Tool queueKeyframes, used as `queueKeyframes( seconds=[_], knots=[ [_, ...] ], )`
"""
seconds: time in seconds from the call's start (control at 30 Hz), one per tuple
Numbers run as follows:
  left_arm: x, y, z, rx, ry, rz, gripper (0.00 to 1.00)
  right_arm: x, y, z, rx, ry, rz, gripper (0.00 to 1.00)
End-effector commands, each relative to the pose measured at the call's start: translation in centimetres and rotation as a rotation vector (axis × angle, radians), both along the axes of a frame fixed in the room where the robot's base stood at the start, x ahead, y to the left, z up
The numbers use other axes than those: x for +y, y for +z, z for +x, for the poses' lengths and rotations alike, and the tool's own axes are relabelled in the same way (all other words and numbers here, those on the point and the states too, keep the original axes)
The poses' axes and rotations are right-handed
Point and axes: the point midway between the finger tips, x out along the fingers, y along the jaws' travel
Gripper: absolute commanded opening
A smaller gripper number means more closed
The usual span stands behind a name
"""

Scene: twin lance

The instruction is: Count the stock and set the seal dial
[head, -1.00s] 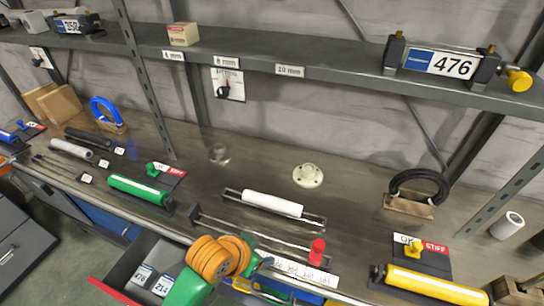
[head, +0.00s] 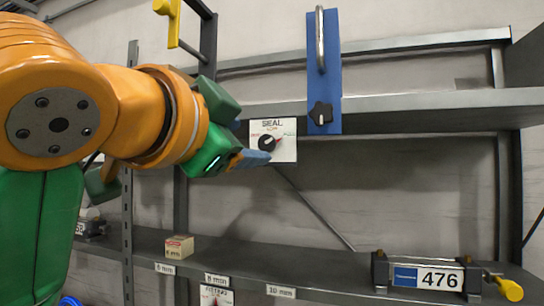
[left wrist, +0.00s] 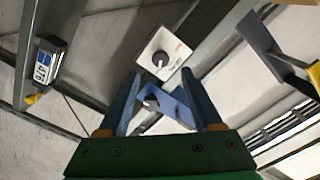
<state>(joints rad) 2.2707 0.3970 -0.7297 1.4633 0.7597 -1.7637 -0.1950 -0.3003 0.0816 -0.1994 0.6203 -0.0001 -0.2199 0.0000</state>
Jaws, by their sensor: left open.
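The seal dial is a white plate (head: 286,150) marked SEAL with a black knob (head: 267,143), below the upper shelf in the head view. Its plate also shows in the left wrist view (left wrist: 172,45), just beyond the fingertips. My left gripper (head: 246,158) is raised at the plate's lower left, its fingers overlapping the plate's edge in the picture. In the left wrist view its two fingers (left wrist: 160,76) are apart with nothing gripped between them; contact with the knob cannot be told. The knob's exact setting is too small to read. My right gripper is not in view.
A blue panel (head: 323,85) with a metal handle and black knob hangs right of the dial. The lower shelf (head: 330,285) carries a small box (head: 180,247) and a unit reading 476 (head: 428,277). A FITTINGS plate (head: 217,296) hangs below. A yellow-handled bracket (head: 172,20) is upper left.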

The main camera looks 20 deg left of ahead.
Motion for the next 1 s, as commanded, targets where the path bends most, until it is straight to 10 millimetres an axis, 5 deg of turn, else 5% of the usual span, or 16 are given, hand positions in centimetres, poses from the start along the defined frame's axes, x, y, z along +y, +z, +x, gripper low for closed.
queueKeyframes(
  seconds=[0.4,0.67,0.9,1.0],
  knots=[
    [-0.1,0.7,6.4,-0.005,0.002,-0.002,0.67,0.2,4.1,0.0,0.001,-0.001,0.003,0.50],
    [-0.2,0.3,6.7,-0.007,0.001,-0.001,0.67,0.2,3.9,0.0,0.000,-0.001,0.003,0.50],
    [-0.2,0.3,6.7,-0.007,0.001,-0.001,0.04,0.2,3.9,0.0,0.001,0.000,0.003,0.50],
    [-0.2,0.3,6.7,-0.007,0.001,-0.001,0.00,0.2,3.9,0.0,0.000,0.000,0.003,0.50]
  ],
)
